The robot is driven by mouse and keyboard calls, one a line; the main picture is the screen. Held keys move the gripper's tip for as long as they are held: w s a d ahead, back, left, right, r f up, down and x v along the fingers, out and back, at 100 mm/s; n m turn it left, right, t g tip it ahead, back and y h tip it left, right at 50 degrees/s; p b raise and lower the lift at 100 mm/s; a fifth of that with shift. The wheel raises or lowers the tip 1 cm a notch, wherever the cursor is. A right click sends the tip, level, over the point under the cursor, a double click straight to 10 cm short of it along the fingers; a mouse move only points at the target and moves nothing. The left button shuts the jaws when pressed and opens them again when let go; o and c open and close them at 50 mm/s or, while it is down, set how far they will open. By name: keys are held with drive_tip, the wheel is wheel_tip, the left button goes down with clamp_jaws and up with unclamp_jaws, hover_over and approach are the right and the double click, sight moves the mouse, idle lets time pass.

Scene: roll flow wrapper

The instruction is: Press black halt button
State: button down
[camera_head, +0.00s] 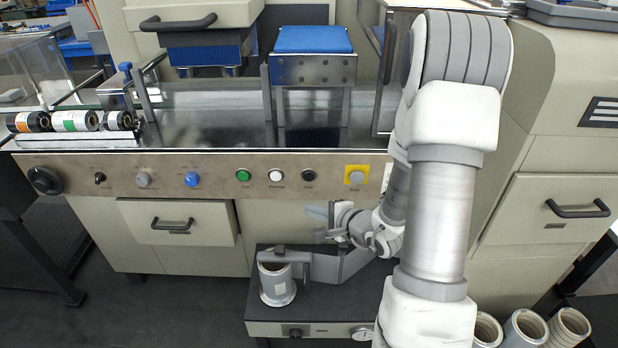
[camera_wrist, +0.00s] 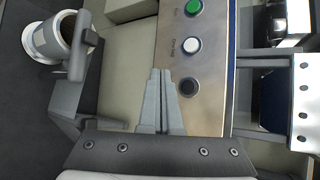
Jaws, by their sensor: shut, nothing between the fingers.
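The black halt button (camera_head: 309,175) is a small round dark button on the metal control panel (camera_head: 130,168), right of the white button (camera_head: 276,176). In the wrist view the black button (camera_wrist: 187,87) is just right of my fingertips, with the white button (camera_wrist: 191,45) above it. My gripper (camera_head: 318,210) is shut and empty, below the black button in the head view. In the wrist view my two gripper fingers (camera_wrist: 161,76) lie side by side, pointing up the picture. I cannot tell how far the fingertips are from the panel.
A green button (camera_head: 243,175) and a grey button on a yellow plate (camera_head: 356,175) flank these buttons. Below the panel are a drawer with a black handle (camera_head: 172,224) and a lower unit with a white roll holder (camera_head: 277,284) and a grey bracket (camera_head: 352,264).

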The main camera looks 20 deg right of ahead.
sight(309, 176)
drive_tip(key=shift+w, duration=0.15)
drive_tip(key=w+d+p, duration=0.1)
drive_tip(key=w+d, duration=0.2)
drive_tip(key=w, duration=0.4)
drive_tip(key=shift+w+d+p, duration=0.2)
drive_tip(key=shift+w+p, duration=0.2)
drive_tip(key=shift+w, duration=0.15)
idle(1.6)
drive_tip(key=shift+w+d+b, duration=0.2)
drive_tip(key=shift+w+b, duration=0.05)
drive_tip(key=shift+b, duration=0.15)
drive_tip(key=shift+w+d, duration=0.15)
drive_tip(key=shift+w, duration=0.3)
idle(0.5)
drive_tip(key=shift+s+b, duration=0.1)
drive_tip(key=shift+b, duration=0.25)
drive_tip(key=shift+s+a+b, duration=0.3)
drive_tip(key=shift+s+b, duration=0.2)
drive_tip(key=shift+s, duration=0.25)
